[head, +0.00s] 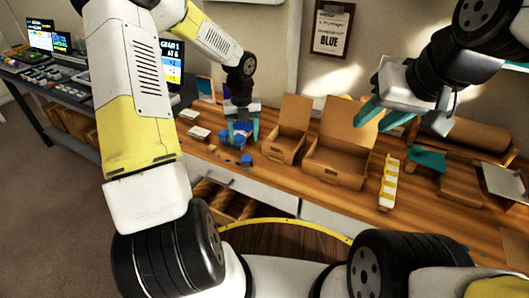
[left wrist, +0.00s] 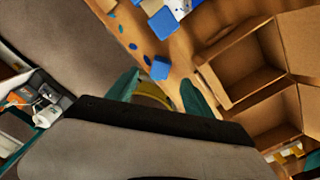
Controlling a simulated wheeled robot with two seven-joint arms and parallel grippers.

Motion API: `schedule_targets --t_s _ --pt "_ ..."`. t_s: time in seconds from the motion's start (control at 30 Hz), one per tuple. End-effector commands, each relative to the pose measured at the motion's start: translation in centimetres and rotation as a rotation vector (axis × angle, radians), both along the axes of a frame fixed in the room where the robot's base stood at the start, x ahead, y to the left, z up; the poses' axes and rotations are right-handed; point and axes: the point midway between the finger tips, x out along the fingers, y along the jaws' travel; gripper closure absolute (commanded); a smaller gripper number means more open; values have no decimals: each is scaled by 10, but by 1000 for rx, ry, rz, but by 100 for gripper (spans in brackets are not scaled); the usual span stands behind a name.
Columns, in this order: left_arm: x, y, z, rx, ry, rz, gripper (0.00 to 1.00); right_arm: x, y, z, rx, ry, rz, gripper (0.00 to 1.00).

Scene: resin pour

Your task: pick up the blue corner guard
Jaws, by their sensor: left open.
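A small blue piece (left wrist: 160,68), block-like and likely the blue corner guard, lies near the table's front edge in the left wrist view. In the head view a blue piece (head: 246,160) lies just below my left gripper. My left gripper (head: 242,131) is open over the table; in its wrist view the teal fingers (left wrist: 160,90) stand apart, with the blue piece beyond the gap, not held. More blue and white pieces (left wrist: 164,20) lie further along. My right gripper (head: 380,116) is open and empty, raised above the boxes at the right.
Open cardboard boxes (head: 281,148) and (head: 338,166) stand right of my left gripper. Small flat blue spots (left wrist: 133,46) dot the wooden table (head: 300,192). A yellow and white strip (head: 389,184) and a teal piece (head: 428,159) lie at the right. An open drawer (head: 222,198) is below.

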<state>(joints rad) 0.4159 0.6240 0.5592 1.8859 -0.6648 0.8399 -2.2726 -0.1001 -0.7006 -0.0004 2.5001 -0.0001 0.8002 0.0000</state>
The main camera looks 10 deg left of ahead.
Motion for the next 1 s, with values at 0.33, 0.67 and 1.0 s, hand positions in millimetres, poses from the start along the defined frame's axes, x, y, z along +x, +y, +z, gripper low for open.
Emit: schedule_targets --t_s 0.33,0.67,1.0 --pt "0 1 -29 -2 0 -69 40 0 0 0 0 1 0 64" --pt "-2 1 -69 -3 0 -68 40 0 0 0 0 0 0 64" --pt "-1 2 -81 -3 -4 -65 44 0 0 0 0 0 0 64"
